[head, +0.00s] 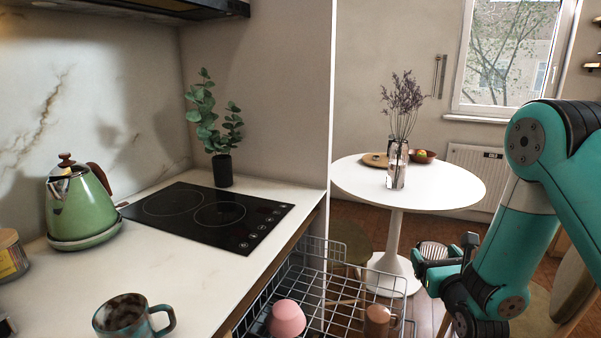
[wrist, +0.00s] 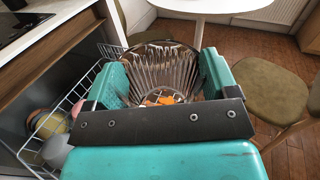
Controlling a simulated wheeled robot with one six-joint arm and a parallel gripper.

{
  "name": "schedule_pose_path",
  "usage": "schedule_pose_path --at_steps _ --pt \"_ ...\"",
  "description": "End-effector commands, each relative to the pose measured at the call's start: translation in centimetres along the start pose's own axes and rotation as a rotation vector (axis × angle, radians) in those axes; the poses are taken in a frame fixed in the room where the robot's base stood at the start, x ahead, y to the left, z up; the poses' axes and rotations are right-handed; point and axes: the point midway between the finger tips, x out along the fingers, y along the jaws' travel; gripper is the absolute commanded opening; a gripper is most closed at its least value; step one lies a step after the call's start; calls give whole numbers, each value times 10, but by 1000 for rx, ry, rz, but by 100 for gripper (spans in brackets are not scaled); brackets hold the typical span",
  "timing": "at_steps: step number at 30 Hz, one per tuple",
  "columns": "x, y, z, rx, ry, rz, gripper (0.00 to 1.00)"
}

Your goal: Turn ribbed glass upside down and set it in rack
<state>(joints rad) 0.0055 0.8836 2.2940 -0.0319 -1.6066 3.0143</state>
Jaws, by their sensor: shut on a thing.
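My gripper (head: 445,262) is shut on the clear ribbed glass (head: 432,251), to the right of the wire rack (head: 345,284) in the head view. In the wrist view the ribbed glass (wrist: 162,68) sits between my two teal fingers (wrist: 165,82), its wide round end facing away from the camera. A dark bar of my gripper hides its near end. I cannot tell for certain which way up it is. The rack also shows at the left of the wrist view (wrist: 78,98), apart from the glass.
A pink cup (head: 287,319) and a brown cup (head: 377,321) stand in the rack. The counter (head: 190,262) beside it holds a mug (head: 130,315) and a green kettle (head: 80,207). A round white table (head: 440,185) stands behind; a chair (wrist: 265,88) is at right.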

Motion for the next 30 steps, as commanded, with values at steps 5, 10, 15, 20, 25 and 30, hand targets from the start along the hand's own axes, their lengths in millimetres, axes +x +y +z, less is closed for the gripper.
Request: schedule_pose_path --at_steps 5,10,15,20,25,30 --pt "2 -1 -6 26 -3 -7 49" --pt "3 -1 -6 51 -3 -7 49" --pt "2 -1 -6 75 -3 -6 49" --pt "0 0 -6 98 -3 -1 49" --pt "-1 -2 -3 281 5 -2 49" --pt "-1 -1 -1 546 12 -1 49"
